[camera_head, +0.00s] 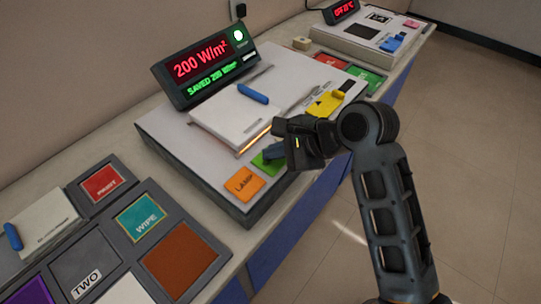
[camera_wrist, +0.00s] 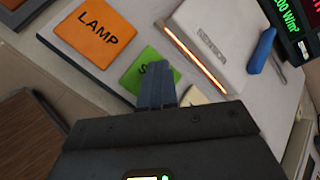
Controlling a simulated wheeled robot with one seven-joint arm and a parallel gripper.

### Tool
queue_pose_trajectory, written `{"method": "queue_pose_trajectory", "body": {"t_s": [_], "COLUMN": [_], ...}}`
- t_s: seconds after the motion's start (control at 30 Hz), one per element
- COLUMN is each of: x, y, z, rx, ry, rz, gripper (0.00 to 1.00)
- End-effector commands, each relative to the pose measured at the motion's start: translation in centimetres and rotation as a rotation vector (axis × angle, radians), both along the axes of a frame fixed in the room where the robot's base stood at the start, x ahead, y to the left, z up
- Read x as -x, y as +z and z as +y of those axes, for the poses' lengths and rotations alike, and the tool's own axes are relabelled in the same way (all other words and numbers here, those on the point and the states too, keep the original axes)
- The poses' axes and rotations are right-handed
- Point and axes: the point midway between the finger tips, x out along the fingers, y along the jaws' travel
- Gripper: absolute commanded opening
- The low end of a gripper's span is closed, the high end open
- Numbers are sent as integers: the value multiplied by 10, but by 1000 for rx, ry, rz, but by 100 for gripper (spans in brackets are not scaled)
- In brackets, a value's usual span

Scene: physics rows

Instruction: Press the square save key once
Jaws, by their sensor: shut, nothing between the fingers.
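The green square key (camera_head: 262,161) lies on the pale console beside the orange LAMP key (camera_head: 244,184). In the wrist view the green key (camera_wrist: 143,73) shows a letter S, and the rest of its label is hidden behind my fingers. My gripper (camera_head: 274,153) is shut and empty, with its fingertips (camera_wrist: 158,72) over the green key's edge. I cannot tell whether they touch it. The display (camera_head: 205,68) reads 200 W/m² in red and SAVED 200 W/m² in green, with a lit round lamp at its upper right.
The orange LAMP key (camera_wrist: 101,35) is close beside my fingers. A yellow key (camera_head: 325,103) and a lidded box with a blue handle (camera_head: 252,94) are on the same console. Another panel with a WIPE key (camera_head: 140,218) stands at lower left. Open floor is at right.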

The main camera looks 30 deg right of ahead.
Motion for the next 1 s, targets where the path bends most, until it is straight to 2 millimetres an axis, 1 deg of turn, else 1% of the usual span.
{"method": "queue_pose_trajectory", "body": {"t_s": [0.17,0.63,1.0], "x": [0,0,0], "y": [1,17,17], "z": [0,0,0], "rx": [0,-1,0], "ry": [-1,-1,-1], "rz": [2,2,1], "gripper": [0,0,0]}}
